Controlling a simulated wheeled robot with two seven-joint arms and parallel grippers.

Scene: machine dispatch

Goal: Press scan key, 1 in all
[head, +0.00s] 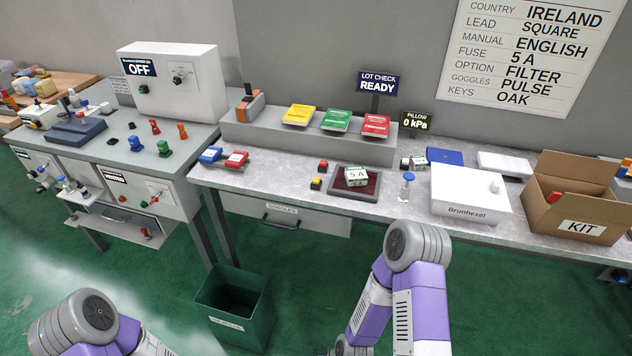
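Two small keys stand on the grey bench left of the scan pad: a red-topped key (323,166) farther back and a yellow-topped key (316,183) nearer the front. I cannot read a label on either, so I cannot tell which is the scan key. A white block marked "5 A" (356,174) sits on the dark red pad (340,187). A sign behind (378,84) reads "LOT CHECK READY". Neither of my grippers shows; only bent purple and grey arm links are in view at the bottom, apart from the bench.
Yellow, green and red packs (337,121) lie on the raised shelf. A white "Brunhexel" box (470,196) and an open KIT carton (578,205) stand at the right. A green bin (234,307) is on the floor. The bench front near the keys is clear.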

